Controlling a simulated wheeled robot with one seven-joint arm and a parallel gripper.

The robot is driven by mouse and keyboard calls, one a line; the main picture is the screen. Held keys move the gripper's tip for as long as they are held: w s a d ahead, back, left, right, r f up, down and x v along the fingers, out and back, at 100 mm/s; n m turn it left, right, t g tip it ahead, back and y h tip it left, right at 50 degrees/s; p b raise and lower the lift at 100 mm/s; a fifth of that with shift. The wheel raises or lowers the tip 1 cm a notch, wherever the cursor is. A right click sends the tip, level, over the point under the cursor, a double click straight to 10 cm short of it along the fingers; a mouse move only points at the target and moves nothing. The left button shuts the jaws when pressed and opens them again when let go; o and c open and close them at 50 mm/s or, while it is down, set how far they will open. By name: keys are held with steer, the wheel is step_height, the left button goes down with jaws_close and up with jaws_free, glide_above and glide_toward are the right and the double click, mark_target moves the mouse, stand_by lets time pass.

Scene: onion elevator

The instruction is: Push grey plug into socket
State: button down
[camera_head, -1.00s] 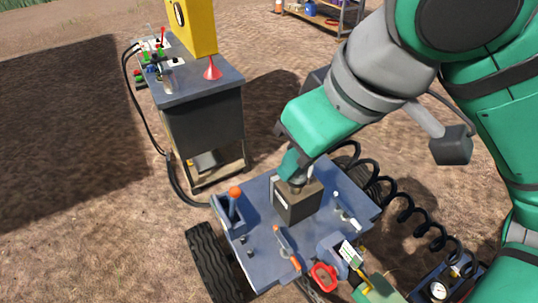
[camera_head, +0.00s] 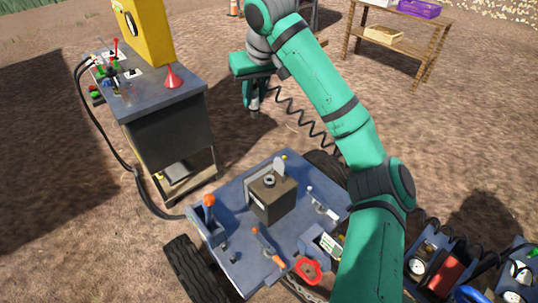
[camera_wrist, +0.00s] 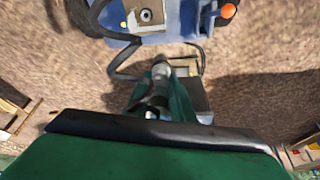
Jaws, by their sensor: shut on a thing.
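My gripper (camera_head: 253,92) is shut on the grey plug (camera_head: 254,108), held in the air behind the wheeled cart. A black coiled cable stretches from the plug's side down toward the cart's far right. A brown box (camera_head: 271,203) stands on the cart top. Its flap stands up and a round socket (camera_head: 269,181) shows on its top. The socket also shows in the wrist view (camera_wrist: 146,16), near the top edge. The plug is apart from the socket.
The blue cart top (camera_head: 232,262) carries an orange-knobbed lever (camera_head: 209,202), an orange-handled lever (camera_head: 266,244) and a red valve handle (camera_head: 308,270). A grey cabinet (camera_head: 168,140) with a red funnel stands left. A wooden shelf (camera_head: 395,45) is far back. Open dirt lies between.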

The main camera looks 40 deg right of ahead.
steer(key=w+d+f+m, duration=0.1)
steer(key=w+d+f, duration=0.1)
steer(key=f, duration=1)
steer(key=w+d+f+m, duration=0.1)
steer(key=d+f, duration=0.3)
steer(key=f, duration=0.9)
steer(key=w+d+f+m+h, duration=0.1)
steer(key=w+d+f, duration=0.1)
steer(key=f, duration=1)
steer(key=shift+w+d+f, duration=0.25)
steer(key=shift+w+d, duration=0.05)
steer(key=shift+d, duration=0.3)
steer(key=shift+d, duration=0.1)
steer(key=shift+w+f, duration=0.15)
steer(key=shift+f, duration=0.15)
steer(key=shift+s+a, duration=0.2)
steer(key=shift+s+d, duration=0.15)
